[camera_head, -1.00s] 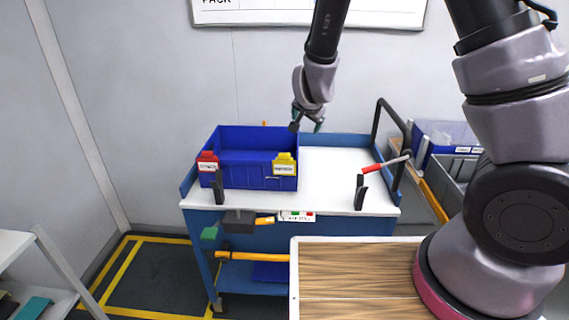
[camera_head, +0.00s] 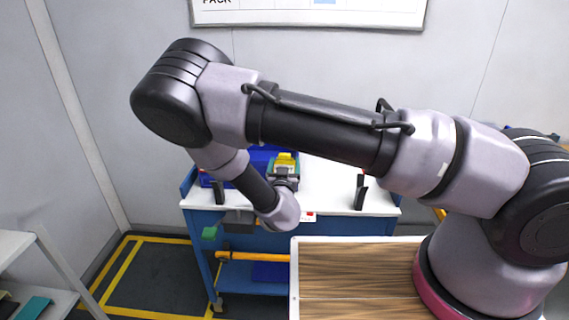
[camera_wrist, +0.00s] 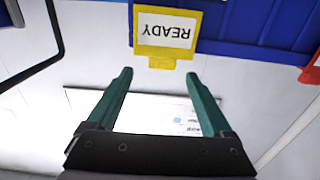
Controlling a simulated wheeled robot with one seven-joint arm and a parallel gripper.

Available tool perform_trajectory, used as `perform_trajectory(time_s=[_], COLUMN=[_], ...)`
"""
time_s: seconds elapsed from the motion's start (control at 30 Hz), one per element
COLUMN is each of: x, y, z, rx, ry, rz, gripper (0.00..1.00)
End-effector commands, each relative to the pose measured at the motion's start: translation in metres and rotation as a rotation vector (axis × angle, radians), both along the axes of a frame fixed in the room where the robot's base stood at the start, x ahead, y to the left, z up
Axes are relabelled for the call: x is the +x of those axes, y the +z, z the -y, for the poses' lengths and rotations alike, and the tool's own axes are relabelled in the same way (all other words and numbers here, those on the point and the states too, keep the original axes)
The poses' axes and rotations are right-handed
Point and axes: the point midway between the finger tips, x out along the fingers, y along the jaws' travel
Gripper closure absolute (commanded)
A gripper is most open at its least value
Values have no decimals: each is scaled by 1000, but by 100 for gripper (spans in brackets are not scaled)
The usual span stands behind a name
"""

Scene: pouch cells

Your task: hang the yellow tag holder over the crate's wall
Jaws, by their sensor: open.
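The yellow tag holder (camera_wrist: 166,35) carries a white READY label, upside down in the wrist view. It sits against the blue crate's wall (camera_wrist: 262,28) at the front right corner, and its yellow top (camera_head: 286,158) shows in the head view. My gripper (camera_wrist: 158,76) is open and empty, one finger on each side of the tag's near edge, with the tag just beyond the fingertips. In the head view my gripper (camera_head: 285,174) is in front of the crate (camera_head: 262,156) and my arm hides much of it. I cannot tell whether the fingers touch the tag.
A red tag holder (camera_wrist: 312,68) is on the same crate wall, at the wrist view's right edge. The crate stands on a white-topped blue cart (camera_head: 325,185). Black upright holders (camera_head: 360,194) stand at the cart's front edge.

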Motion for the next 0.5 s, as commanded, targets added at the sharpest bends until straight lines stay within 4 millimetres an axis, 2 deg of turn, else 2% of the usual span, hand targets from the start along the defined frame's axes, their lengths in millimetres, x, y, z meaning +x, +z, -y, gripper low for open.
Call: perform_trajectory(time_s=[0.1, 0.37, 0.5], x=[19, 42, 64], y=[0, 0, -1], z=[1, 2, 0], rx=[3, 2, 3], ry=[-3, -4, -5], rz=[-1, -2, -1], gripper=[15, 15, 15])
